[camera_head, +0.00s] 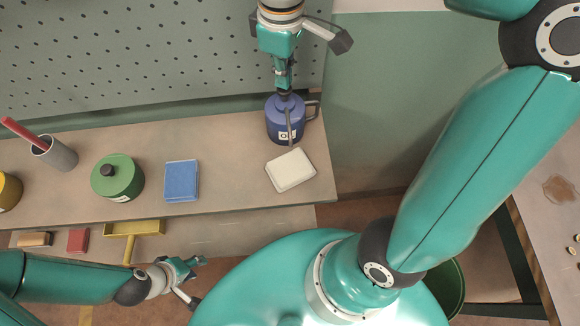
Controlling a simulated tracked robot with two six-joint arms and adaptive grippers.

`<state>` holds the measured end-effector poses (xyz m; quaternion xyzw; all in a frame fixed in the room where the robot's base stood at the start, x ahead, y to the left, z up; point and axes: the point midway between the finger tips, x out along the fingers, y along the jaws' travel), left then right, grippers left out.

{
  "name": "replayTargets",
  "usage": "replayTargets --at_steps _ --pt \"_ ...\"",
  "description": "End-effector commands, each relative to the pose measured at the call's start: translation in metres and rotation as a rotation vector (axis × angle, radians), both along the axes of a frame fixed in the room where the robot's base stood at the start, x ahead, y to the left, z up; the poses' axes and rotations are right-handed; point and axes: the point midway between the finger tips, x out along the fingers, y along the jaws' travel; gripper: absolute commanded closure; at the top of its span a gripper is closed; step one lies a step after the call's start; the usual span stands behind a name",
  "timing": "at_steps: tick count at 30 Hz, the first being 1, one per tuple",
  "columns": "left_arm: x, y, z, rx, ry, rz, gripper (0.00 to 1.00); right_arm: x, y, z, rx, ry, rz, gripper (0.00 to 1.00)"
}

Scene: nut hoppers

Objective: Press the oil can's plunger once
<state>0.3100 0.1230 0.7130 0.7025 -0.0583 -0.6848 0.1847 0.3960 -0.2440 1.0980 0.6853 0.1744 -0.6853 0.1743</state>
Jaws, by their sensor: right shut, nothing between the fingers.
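The blue oil can (274,122) stands upright near the right end of the bench, with an "OIL" label on its front and a handle on its right side. A thin spout crosses its front. My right gripper (284,90) points down from above, shut and empty, with its tips at the top of the can. The plunger is hidden by the fingertips, so I cannot tell whether they touch it or whether it is pushed down. My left gripper (201,262) is below the bench's front edge, away from the can; its fingers are too small to read.
A pegboard (150,50) stands behind.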

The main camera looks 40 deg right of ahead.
Motion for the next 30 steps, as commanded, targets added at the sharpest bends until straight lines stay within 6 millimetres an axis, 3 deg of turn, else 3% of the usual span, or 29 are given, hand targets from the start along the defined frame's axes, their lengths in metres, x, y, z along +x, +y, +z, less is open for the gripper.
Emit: replayTargets --at_steps 19,30 --pt "0.000 0.000 -0.019 0.000 0.000 0.000 0.60 -0.001 0.000 -0.025 0.000 0.002 -0.001 1.00" --pt "0.000 0.000 -0.012 0.000 0.000 0.000 0.60 -0.001 -0.001 -0.018 -0.001 0.003 -0.001 1.00"
